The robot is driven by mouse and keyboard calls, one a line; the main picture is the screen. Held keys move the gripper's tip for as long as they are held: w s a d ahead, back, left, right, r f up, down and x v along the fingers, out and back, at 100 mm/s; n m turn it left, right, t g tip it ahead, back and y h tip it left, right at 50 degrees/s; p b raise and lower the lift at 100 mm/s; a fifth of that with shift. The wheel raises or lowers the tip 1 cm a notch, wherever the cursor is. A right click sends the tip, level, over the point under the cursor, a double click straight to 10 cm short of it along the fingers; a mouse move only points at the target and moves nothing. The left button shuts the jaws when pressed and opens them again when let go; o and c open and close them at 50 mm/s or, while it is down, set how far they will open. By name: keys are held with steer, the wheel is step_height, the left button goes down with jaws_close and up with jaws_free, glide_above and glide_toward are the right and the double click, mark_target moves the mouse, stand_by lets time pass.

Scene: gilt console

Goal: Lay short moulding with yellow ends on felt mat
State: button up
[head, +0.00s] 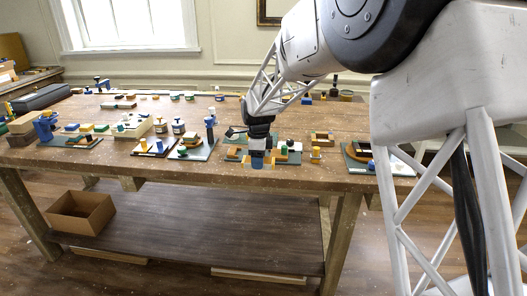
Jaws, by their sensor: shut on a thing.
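My gripper (258,158) is low over the front middle of the worktable, pointing down. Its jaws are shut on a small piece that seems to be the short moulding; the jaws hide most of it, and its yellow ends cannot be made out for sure. Small yellow and orange bits show to both sides of the jaws. A dark green mat (203,154) lies left of my gripper with small pieces on it. Another dark green mat (352,162) lies to the right. I cannot tell which mat is the felt one, or whether the held piece touches anything.
The wooden worktable (335,183) carries many small coloured blocks, trays and jars. A cardboard box (82,212) sits on the lower shelf.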

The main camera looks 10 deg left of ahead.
steer(key=w+r+n, duration=0.2)
steer(key=w+n, duration=0.7)
steer(key=w, duration=0.6)
steer(key=w+d+r+n, duration=0.1)
steer(key=w+n, duration=0.7)
steer(key=w, duration=0.8)
steer(key=shift+d+r+n, duration=0.25)
steer(key=shift+r+n, duration=0.15)
steer(key=shift+r, duration=0.25)
steer(key=shift+f, duration=3.15)
steer(key=shift+f, duration=1.9)
steer(key=shift+f, duration=0.1)
steer(key=o, duration=0.9)
